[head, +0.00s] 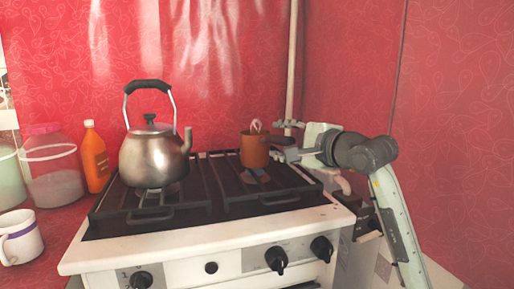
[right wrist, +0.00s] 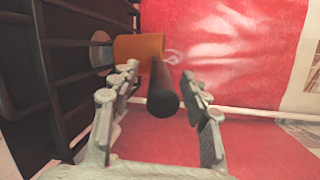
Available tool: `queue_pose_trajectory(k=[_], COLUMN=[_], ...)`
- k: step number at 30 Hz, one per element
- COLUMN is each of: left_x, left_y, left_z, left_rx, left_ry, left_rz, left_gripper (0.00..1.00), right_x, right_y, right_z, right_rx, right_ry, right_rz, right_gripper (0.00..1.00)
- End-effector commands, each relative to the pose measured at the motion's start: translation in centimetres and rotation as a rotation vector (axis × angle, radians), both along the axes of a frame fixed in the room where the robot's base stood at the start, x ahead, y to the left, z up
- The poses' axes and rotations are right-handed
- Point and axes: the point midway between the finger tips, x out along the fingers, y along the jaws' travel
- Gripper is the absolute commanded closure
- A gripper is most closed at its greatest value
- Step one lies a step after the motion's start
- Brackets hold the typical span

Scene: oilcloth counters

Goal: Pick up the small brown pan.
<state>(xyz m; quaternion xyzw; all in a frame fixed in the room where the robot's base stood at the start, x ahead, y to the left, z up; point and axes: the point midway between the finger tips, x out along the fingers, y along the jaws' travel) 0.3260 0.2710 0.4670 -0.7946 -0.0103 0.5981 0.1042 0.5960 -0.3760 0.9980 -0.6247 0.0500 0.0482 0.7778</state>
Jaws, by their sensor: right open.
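The small brown pan (head: 254,150) stands on the back right part of the stove's grate. Its dark handle (head: 279,140) points right, toward my right gripper (head: 284,140). In the right wrist view the pan's orange-brown body (right wrist: 136,47) is ahead, and its dark handle (right wrist: 162,95) points back toward the camera. My right gripper (right wrist: 160,85) is open, with the handle's end between its two fingers. I see a gap between the handle and each finger. My left gripper is in neither view.
A steel kettle (head: 153,158) stands on the left of the stove (head: 200,241). An orange bottle (head: 94,160), a pink-lidded jar (head: 52,168) and a white mug (head: 19,238) are on the red counter at left. A pale vertical pipe (head: 292,65) runs up the red wall behind the pan.

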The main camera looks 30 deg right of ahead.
Motion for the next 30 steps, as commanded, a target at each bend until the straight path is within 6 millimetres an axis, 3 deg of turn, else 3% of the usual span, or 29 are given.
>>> queue_pose_trajectory(k=[6, 13, 24, 30], left_x=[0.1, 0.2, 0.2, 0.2], left_y=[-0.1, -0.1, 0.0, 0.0], left_z=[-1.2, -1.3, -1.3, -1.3], left_rx=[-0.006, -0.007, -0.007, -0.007], left_ry=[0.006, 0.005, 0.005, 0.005], left_rz=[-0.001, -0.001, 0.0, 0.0], left_gripper=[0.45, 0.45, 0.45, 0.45], right_x=[2.5, 2.6, 2.6, 2.6], right_y=[0.1, 0.1, 0.1, 0.1], right_z=[-0.3, -0.5, -0.4, -0.5], right_rx=[0.002, 0.0, 0.0, 0.0], right_ry=[0.001, 0.001, 0.002, 0.002], right_rz=[0.001, 0.0, 0.0, 0.0], right_gripper=[0.54, 0.54, 0.99, 1.0])
